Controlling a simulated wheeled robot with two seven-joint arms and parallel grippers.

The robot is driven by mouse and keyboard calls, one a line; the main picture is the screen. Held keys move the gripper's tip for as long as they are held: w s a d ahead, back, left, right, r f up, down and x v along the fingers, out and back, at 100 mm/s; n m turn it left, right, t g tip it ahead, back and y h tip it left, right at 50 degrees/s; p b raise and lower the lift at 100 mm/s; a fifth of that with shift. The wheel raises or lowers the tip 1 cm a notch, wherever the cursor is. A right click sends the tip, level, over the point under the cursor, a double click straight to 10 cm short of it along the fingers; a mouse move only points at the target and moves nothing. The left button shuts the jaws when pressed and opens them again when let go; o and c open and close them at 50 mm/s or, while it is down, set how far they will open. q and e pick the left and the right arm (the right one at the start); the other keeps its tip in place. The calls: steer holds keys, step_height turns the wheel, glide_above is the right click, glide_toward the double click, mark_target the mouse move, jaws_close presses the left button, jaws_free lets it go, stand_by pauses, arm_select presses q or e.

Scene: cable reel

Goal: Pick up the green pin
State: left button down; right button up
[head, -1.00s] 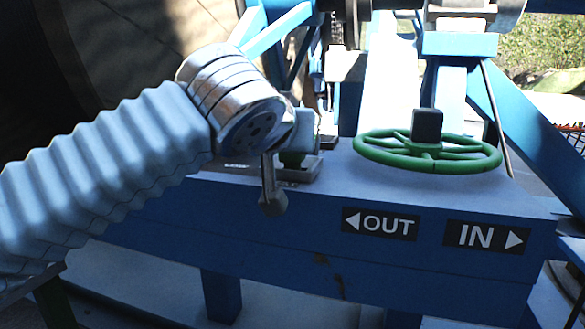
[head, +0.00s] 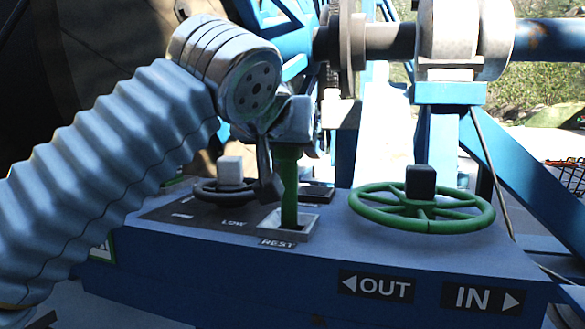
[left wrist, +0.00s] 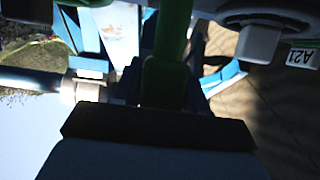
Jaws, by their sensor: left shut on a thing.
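The green pin (head: 289,190) stands upright over the square metal socket (head: 311,224) marked REST. Its lower end shows within the socket opening; I cannot tell whether it is clear of it. My left gripper (head: 289,138) is shut on the top of the pin, and a long part of the pin shows below the jaws. In the left wrist view the green pin (left wrist: 173,35) runs from the top edge toward the dark gripper at the bottom. My right gripper is in no view.
A green handwheel (head: 425,224) with a black knob is on the blue console (head: 200,270), right of the socket. A dark handwheel (head: 208,194) with a pale knob is left of the pin. OUT and IN signs mark the front face. Blue frame beams rise behind.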

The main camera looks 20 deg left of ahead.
arm_select(q)
step_height(320, 180, up, 3)
steer(key=shift+r, duration=0.1)
steer(key=s+b, duration=0.2)
steer(key=s, duration=1.6)
steer(key=shift+a, duration=0.35)
steer(key=shift+w+a, duration=0.1)
